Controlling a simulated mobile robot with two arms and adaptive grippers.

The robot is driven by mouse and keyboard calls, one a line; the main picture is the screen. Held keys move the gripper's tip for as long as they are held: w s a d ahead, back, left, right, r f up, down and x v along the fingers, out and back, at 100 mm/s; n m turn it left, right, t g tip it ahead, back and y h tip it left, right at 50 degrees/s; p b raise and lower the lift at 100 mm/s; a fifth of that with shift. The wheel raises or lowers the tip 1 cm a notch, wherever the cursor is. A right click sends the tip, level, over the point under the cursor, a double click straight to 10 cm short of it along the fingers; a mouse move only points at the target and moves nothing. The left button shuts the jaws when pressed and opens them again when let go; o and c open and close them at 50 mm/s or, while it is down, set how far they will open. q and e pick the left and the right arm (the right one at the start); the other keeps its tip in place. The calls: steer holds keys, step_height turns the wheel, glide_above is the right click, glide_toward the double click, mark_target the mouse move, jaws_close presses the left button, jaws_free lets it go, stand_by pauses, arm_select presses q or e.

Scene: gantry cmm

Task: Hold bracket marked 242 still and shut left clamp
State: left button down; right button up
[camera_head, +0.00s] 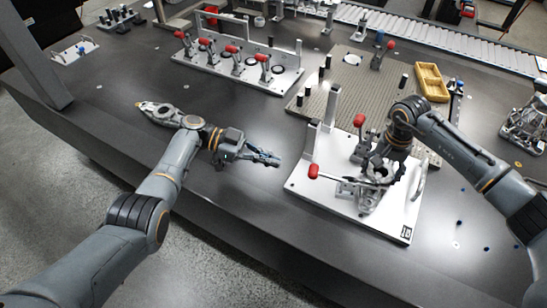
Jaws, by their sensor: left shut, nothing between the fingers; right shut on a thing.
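A white fixture plate (312,192) lies on the dark table, right of centre. It carries a metal bracket (369,199), partly hidden by my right gripper; I cannot read a 242 on it. The left clamp's red handle (313,171) sticks out low to the left of the bracket. A second clamp's red handle (360,120) stands upright behind. My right gripper (381,176) is over the plate, shut on what seems to be the bracket; its fingertips are hard to make out. My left gripper (267,158) is shut and empty, left of the plate and apart from the red handle.
Upright posts (311,140) rise from the plate's back left. A perforated plate (350,88) with black pegs and a yellow tray (431,82) lie behind. A white rack with several red-handled clamps (228,74) stands at the back left. The table left of the fixture is mostly clear.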

steer(key=o, duration=1.7)
steer(key=shift+f, duration=0.1)
steer(key=shift+o, duration=0.2)
step_height(320, 180, up, 12)
